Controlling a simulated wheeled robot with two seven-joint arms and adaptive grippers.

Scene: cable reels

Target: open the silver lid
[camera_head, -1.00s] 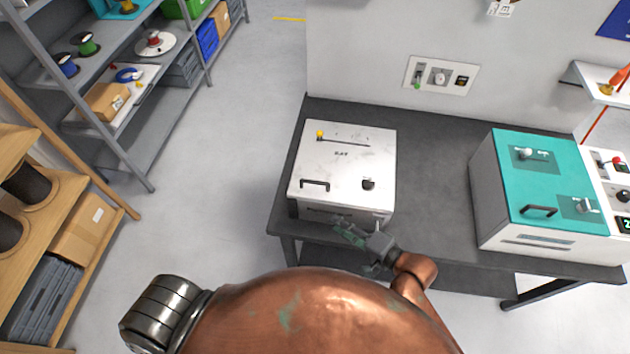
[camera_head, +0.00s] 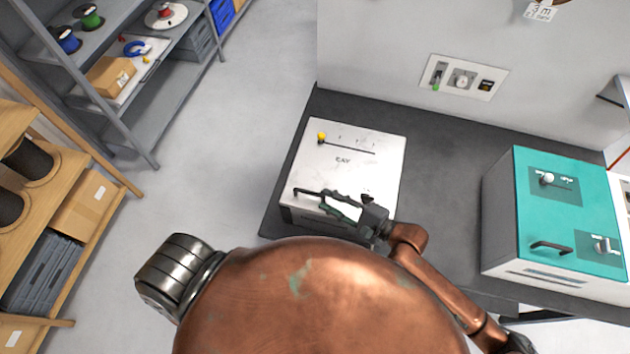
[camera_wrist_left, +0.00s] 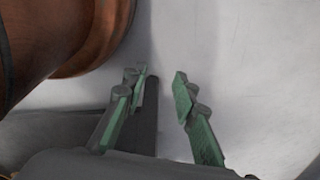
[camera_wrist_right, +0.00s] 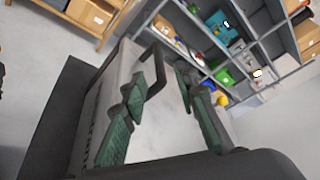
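The silver lid (camera_head: 362,150) is the flat top of a box on the dark table, and it lies closed. Its black bar handle (camera_head: 308,191) is at the lid's front left. My right gripper (camera_head: 326,203) is over the lid's front edge, with its fingertips close to the handle. In the right wrist view, the handle (camera_wrist_right: 155,72) shows between and beyond the fingers of the open right gripper (camera_wrist_right: 157,92); contact cannot be told. My left gripper (camera_wrist_left: 160,88) is open and empty in the left wrist view. It is not seen in the head view.
A yellow-knobbed slider (camera_head: 322,137) is on the lid's back left. A teal-topped box (camera_head: 545,205) stands to the right on the same dark table (camera_head: 445,170), with bare tabletop between. Shelves (camera_head: 130,110) stand at the left across open floor.

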